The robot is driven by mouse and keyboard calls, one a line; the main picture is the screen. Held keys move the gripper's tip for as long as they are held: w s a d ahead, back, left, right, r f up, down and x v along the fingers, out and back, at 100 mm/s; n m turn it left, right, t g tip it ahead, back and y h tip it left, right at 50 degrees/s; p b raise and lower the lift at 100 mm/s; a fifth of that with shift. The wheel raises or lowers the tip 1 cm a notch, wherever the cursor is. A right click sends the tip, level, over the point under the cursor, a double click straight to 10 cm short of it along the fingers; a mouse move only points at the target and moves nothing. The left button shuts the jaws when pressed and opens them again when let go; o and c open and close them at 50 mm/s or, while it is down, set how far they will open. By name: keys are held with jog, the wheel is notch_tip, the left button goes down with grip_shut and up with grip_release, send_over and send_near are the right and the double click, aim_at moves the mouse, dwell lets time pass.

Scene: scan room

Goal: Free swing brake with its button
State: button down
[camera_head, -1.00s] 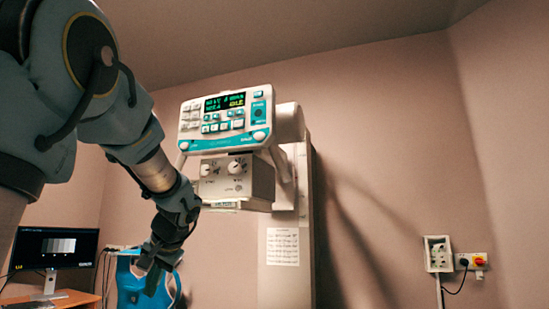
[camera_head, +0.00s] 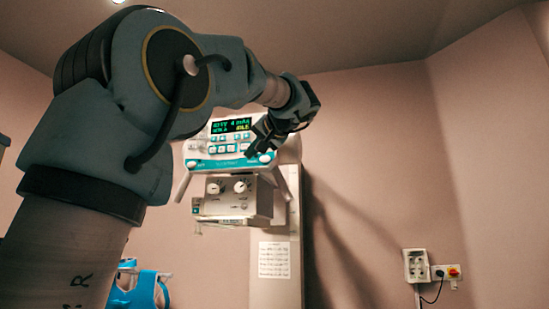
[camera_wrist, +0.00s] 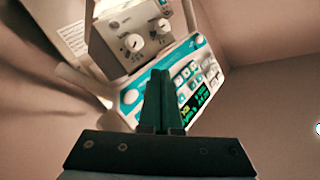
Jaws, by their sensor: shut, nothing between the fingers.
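A white and teal control panel (camera_head: 202,163) with a lit display and several buttons is on the X-ray head. My gripper (camera_head: 249,154) is shut and empty, with its tips in front of the panel's lower right part. I cannot tell whether they touch it. In the wrist view, my gripper's dark fingers (camera_wrist: 160,72) are together and overlap the panel (camera_wrist: 131,97), hiding part of its face. A grey box with two knobs (camera_head: 228,204) hangs under the panel; it also shows in the wrist view (camera_wrist: 122,22). Which button frees the swing brake is too small to read.
A column (camera_head: 270,292) with a printed sheet (camera_head: 274,260) stands below the head. Bar handles flank the panel. A blue object (camera_head: 143,294) is at lower left.

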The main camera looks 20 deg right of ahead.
aim_at(265, 159)
jog(key=shift+s+d+r, duration=0.15)
jog(key=shift+s+r, duration=0.25)
jog(key=shift+r, duration=0.15)
jog(key=shift+s+d+r, duration=0.15)
jog(key=shift+s+r, duration=0.2)
jog(key=shift+r, duration=0.15)
jog(key=w+d+p, duration=0.4)
jog(key=w+p, duration=0.3)
jog(key=p, duration=0.1)
jog(key=shift+w+d, duration=0.15)
jog(key=shift+w, duration=0.2)
dwell(1.4)
jog(key=shift+w+d, duration=0.2)
jog(key=shift+w, duration=0.15)
